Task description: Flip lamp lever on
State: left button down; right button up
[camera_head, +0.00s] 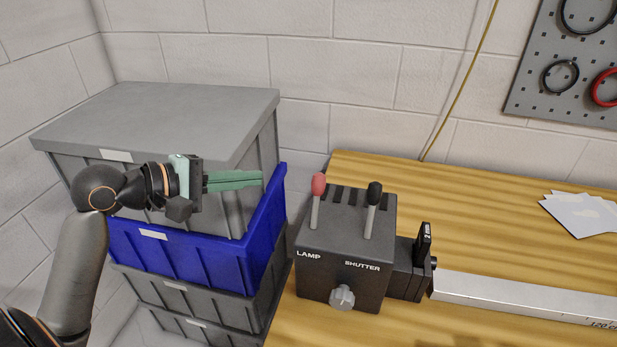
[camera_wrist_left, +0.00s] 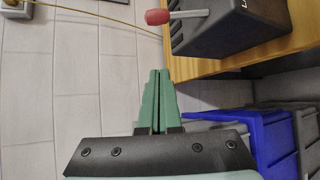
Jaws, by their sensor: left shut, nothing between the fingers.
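The lamp lever (camera_head: 317,199) is a grey stem with a red knob on the left of the dark control box (camera_head: 345,240), above the word LAMP. The shutter lever (camera_head: 372,208), with a black knob, stands to its right. My left gripper (camera_head: 262,178) is shut and empty, pointing right, to the left of the red knob and apart from it. In the left wrist view the closed green fingers (camera_wrist_left: 159,75) point up toward the table edge, and the red knob (camera_wrist_left: 158,17) shows beyond their tips. My right gripper is not in view.
A stack of grey and blue crates (camera_head: 150,250) stands left of the wooden table (camera_head: 470,200), under my left arm. A metal rail (camera_head: 520,297) runs right from the box. White papers (camera_head: 580,213) lie at the right. A pegboard (camera_head: 565,60) hangs on the wall.

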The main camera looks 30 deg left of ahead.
aim_at(316, 201)
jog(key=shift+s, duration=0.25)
pick_arm(q)
jog(key=w+d+f+p, duration=0.1)
jog(key=w+d+f, duration=0.1)
jog(key=w+d, duration=0.4)
jog(key=shift+d, duration=0.45)
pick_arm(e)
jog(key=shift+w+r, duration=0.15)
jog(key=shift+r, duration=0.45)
pick_arm(q)
jog(key=shift+w, duration=0.15)
